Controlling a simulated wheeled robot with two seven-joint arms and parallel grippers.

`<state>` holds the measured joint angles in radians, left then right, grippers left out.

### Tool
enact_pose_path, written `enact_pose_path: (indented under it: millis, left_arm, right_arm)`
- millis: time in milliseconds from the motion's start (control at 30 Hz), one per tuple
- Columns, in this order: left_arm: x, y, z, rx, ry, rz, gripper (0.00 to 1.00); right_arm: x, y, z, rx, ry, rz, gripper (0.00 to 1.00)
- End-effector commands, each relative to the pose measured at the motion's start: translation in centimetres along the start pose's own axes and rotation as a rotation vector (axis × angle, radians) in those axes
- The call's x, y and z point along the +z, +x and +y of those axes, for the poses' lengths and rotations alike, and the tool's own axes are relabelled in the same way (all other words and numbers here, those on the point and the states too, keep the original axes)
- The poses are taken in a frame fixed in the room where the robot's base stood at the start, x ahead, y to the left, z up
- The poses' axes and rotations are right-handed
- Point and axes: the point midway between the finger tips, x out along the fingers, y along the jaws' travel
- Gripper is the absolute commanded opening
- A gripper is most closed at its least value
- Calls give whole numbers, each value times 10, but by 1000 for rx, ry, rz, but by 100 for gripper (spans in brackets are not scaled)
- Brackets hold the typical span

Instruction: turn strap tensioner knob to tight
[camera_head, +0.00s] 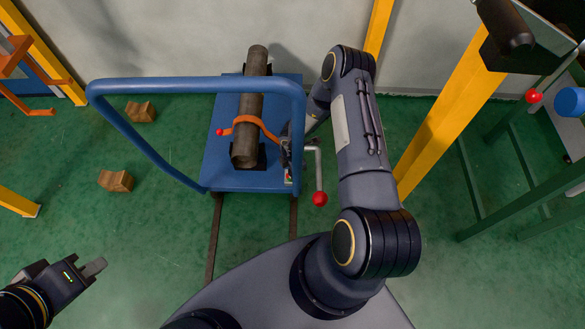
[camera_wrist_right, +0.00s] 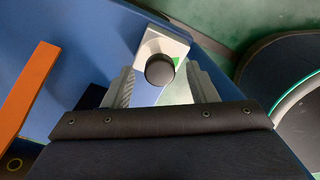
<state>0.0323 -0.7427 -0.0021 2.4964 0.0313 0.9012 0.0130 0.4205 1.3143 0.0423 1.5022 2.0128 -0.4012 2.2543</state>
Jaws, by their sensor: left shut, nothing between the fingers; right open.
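The strap tensioner knob (camera_wrist_right: 160,70) is a dark round cap on a light grey bracket (camera_wrist_right: 168,42) with green marks beside it, in the right wrist view. My right gripper (camera_wrist_right: 160,76) is open, with one ribbed finger on each side of the knob; I cannot tell whether either touches it. In the head view my right gripper (camera_head: 288,152) is mostly hidden at the right edge of the blue cart (camera_head: 222,150). An orange strap (camera_head: 246,121) crosses a dark pipe (camera_head: 251,105) on the cart. My left gripper (camera_head: 98,267) is shut and empty, above the floor at lower left.
A grey crank with a red ball (camera_head: 320,198) sticks out beside my right arm. Wooden blocks (camera_head: 116,180) lie on the green floor. A yellow post (camera_head: 445,110) and green frame (camera_head: 510,205) stand right.

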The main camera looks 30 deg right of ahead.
Motion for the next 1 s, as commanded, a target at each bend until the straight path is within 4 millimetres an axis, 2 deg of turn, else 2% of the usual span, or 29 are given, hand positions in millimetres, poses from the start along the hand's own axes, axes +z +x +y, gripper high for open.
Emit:
enact_pose_path:
  millis: [300,433,1000]
  left_arm:
    - [-6,-13,6,0,0,0,0]
    - [-8,-15,7,0,0,0,0]
    - [-8,-15,7,0,0,0,0]
  right_arm:
    - [0,-55,1,3,1,0,52]
    - [0,-69,1,2,0,-1,52]
    - [0,-74,0,1,0,0,52]
